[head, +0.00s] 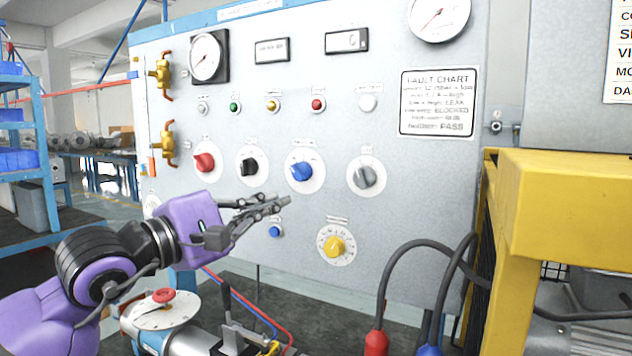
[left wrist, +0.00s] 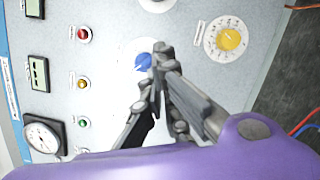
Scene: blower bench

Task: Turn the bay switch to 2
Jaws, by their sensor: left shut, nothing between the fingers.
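The panel carries a row of rotary knobs on white dials: red (head: 205,162), black (head: 248,167), blue (head: 301,171) and grey (head: 367,177). A yellow knob (head: 335,246) on a numbered dial sits below. Their labels are too small to read, so I cannot tell which is the bay switch. My left gripper (head: 286,202) is shut and empty, below the blue knob and up-left of the yellow one in the head view. In the left wrist view the gripper (left wrist: 160,62) overlaps the blue knob's dial; the blue knob (left wrist: 143,62) and yellow knob (left wrist: 229,40) show. Contact cannot be told. My right gripper is not in view.
A small blue button (head: 275,231) sits below the gripper. Lamps, gauges and a fault chart (head: 438,102) are higher on the panel. A yellow frame (head: 560,205) stands right. Dark hoses with red (head: 376,342) and blue ends rise at the lower right. A valve (head: 163,310) stands below my arm.

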